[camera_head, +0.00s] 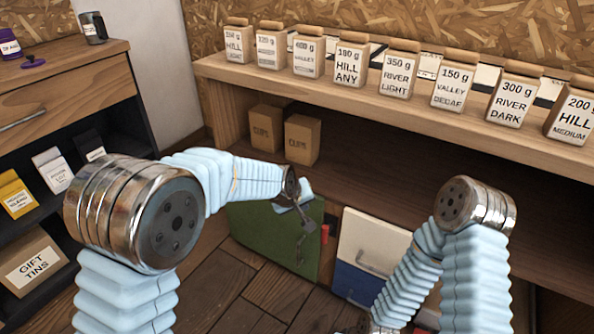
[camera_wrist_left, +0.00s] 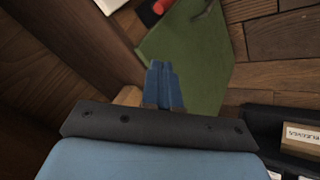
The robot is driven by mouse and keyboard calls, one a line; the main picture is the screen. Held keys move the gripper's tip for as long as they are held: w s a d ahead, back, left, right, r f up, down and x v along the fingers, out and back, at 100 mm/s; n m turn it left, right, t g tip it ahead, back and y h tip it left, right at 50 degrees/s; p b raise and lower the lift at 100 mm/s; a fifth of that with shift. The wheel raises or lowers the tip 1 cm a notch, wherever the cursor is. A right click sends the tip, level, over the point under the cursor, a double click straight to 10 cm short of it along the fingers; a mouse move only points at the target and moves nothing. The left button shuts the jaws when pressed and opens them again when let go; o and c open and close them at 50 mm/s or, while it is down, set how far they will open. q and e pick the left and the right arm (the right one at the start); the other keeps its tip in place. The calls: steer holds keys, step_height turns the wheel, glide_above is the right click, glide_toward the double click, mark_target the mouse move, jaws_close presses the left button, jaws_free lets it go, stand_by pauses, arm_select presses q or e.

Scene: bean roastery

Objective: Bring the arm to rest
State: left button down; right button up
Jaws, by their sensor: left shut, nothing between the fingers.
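My left arm comes in from the left in the head view, with pale blue ribbed sleeves and a large metal joint. Its gripper (camera_head: 300,212) points down in front of the shelf unit, above a green panel-like thing (camera_head: 262,238). In the left wrist view the blue fingers of the left gripper (camera_wrist_left: 164,85) lie together, shut and empty, over the same green surface (camera_wrist_left: 195,55). My right arm is bent at the lower right; its hand runs out of the bottom of the head view, so its fingers are hidden.
A wooden shelf (camera_head: 400,100) bears a row of labelled bags. Two brown boxes (camera_head: 302,140) stand beneath it. A white-and-blue box (camera_head: 368,240) stands right of the green thing. A wooden cabinet (camera_head: 60,85) with a GIFT TINS box (camera_head: 32,262) is at left. Some plank floor (camera_head: 275,292) is bare.

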arm_select(q)
steer(key=s+a+f+g, duration=0.1)
steer(key=s+a+f, duration=0.3)
steer(key=f, duration=0.3)
steer(key=s+a+f+g+y, duration=0.1)
steer(key=s+a+f, duration=0.25)
steer(key=f, duration=0.35)
steer(key=s+a+f+g, duration=0.1)
steer(key=s+a+f, duration=0.35)
steer(key=f, duration=0.25)
steer(key=s+a+f+g, duration=0.1)
steer(key=s+f, duration=0.1)
steer(key=s, duration=0.3)
steer(key=s+f+h, duration=0.1)
steer(key=s+f, duration=0.1)
steer(key=s, duration=0.4)
steer(key=s+a+f+m+g, duration=0.1)
steer(key=s+f, duration=0.1)
steer(key=s, duration=0.3)
steer(key=shift+s+a+f+g, duration=0.2)
steer(key=shift+a+f+g, duration=0.1)
steer(key=shift+a+f, duration=0.1)
